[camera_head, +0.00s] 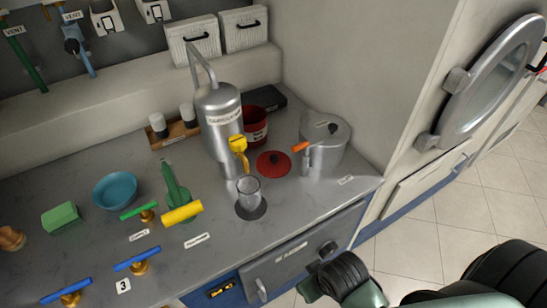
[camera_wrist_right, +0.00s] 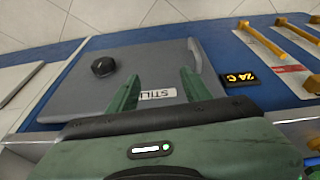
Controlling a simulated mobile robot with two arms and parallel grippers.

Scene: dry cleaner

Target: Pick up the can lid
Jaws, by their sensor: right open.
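A round red lid (camera_head: 273,164), likely the can lid, lies on the grey counter with a small dark knob on top. It sits in front of a red can (camera_head: 254,128), between the steel still and a silver lidded pot. My right arm shows at the bottom right of the head view, well in front of and below the lid. In the right wrist view my right gripper (camera_wrist_right: 158,90) is open and empty, facing a grey cabinet door marked STILL. The lid is not in the wrist view. My left gripper is not in view.
The tall steel still (camera_head: 221,117) with a yellow tap stands left of the lid. The silver pot (camera_head: 325,144) stands right of it, by an orange-handled valve (camera_head: 301,147). A glass beaker (camera_head: 249,191) is in front. Blue and green valve handles and a blue bowl (camera_head: 115,189) are left.

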